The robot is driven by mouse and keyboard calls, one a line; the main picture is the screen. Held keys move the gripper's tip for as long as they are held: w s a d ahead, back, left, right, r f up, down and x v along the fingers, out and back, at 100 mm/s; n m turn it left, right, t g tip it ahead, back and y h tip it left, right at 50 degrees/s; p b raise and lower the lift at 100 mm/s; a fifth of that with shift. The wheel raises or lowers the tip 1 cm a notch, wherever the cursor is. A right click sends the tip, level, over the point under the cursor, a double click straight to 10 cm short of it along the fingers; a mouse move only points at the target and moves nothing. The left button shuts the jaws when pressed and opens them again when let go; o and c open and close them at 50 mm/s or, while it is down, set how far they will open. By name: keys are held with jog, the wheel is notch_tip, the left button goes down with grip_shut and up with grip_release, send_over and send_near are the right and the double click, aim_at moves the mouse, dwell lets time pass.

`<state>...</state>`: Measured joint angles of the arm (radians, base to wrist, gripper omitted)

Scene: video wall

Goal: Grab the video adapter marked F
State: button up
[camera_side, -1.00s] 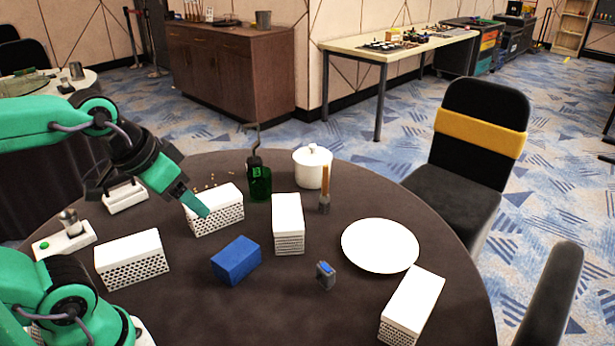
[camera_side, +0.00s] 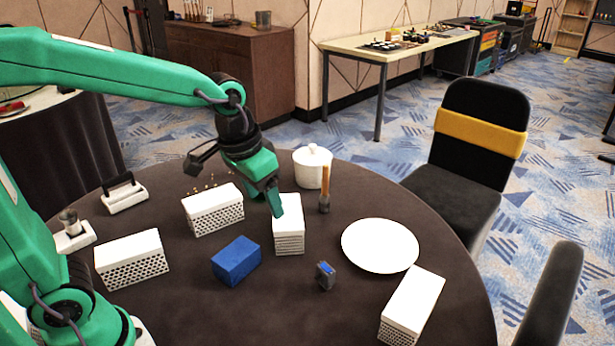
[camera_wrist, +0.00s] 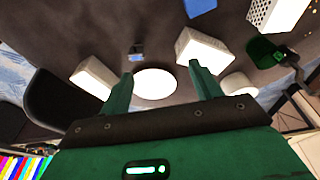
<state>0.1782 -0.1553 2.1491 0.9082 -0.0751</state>
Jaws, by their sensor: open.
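A small dark grey block with a blue face (camera_side: 325,276) stands on the round dark table, right of the blue box and left of the white plate. It looks like the video adapter, but I cannot read any mark on it. It also shows small in the wrist view (camera_wrist: 136,54), left of centre beyond my fingertips. My gripper (camera_side: 276,212) is open and empty, over the area of the middle white box. In the wrist view its two green fingers (camera_wrist: 160,73) stand wide apart with nothing between them.
White perforated boxes (camera_side: 289,220) stand around the table, one at the front right (camera_side: 412,303). A blue box (camera_side: 236,261), a white plate (camera_side: 380,245), a white lidded pot (camera_side: 312,167) and a wooden-handled tool (camera_side: 325,187) are near. Bare table surrounds the grey block.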

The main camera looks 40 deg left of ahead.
aim_at(326, 268)
jog(key=w+d+f+g, duration=0.1)
jog(key=w+d+f, duration=0.1)
jog(key=d+f, duration=0.1)
jog(key=w+d+f, duration=0.2)
jog(key=w+f, duration=0.1)
jog(key=f, duration=0.1)
jog(key=w+d+f+m+g, duration=0.1)
jog(key=w+d+f, duration=0.2)
jog(key=shift+d+f+g, duration=0.3)
jog(key=shift+f, duration=0.05)
jog(key=shift+w+d+f, duration=0.15)
jog(key=shift+d+f, duration=0.2)
jog(key=shift+f, duration=0.15)
jog(key=shift+f, duration=0.15)
jog(key=shift+a+f, duration=0.2)
jog(key=shift+f, duration=3.55)
jog(key=c, duration=1)
jog(key=shift+c, duration=0.2)
jog(key=shift+r, duration=0.15)
